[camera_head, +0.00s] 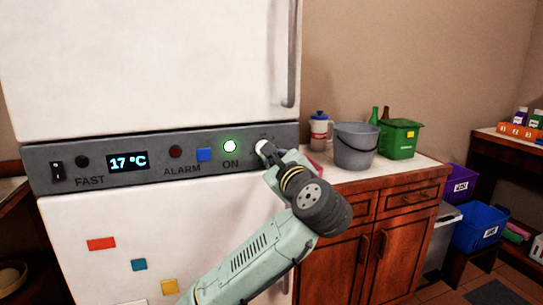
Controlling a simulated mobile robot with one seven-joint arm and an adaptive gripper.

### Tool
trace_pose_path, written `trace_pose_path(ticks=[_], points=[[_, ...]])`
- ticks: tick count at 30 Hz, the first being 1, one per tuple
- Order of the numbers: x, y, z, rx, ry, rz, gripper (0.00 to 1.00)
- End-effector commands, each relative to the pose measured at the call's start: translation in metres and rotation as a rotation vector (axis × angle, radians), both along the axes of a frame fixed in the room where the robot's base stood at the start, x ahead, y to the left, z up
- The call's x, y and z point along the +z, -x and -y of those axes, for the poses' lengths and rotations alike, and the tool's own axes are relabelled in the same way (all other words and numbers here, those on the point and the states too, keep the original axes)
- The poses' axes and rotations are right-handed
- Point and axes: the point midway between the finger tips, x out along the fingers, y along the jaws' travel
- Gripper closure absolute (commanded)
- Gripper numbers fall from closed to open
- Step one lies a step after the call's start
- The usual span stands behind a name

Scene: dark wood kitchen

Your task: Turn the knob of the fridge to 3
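The white fridge (150,70) stands at the left with a grey control panel (130,172) across its middle. The panel's display (128,162) reads 17 °C, and a lit lamp (230,146) glows pale green above the word ON. The fridge knob (263,147) shows only as a small pale part at the panel's right end. My gripper (268,155) is in front of that end, at or very close to the knob. My arm hides the fingertips and most of the knob, so the knob's setting and any grip cannot be made out.
A wooden cabinet (352,240) with a light counter stands right of the fridge, holding a grey bucket (355,146), a green box (398,142) and a white jug (319,131). The upper door handle (289,55) is above my gripper.

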Motion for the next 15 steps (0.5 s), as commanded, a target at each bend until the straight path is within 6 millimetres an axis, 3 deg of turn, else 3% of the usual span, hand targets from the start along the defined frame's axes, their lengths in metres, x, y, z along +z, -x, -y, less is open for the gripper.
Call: trace_pose_path(ticks=[15], points=[[-0.0017,0.0004,-0.0001,-0.001,-0.126,-0.043,1.00]])
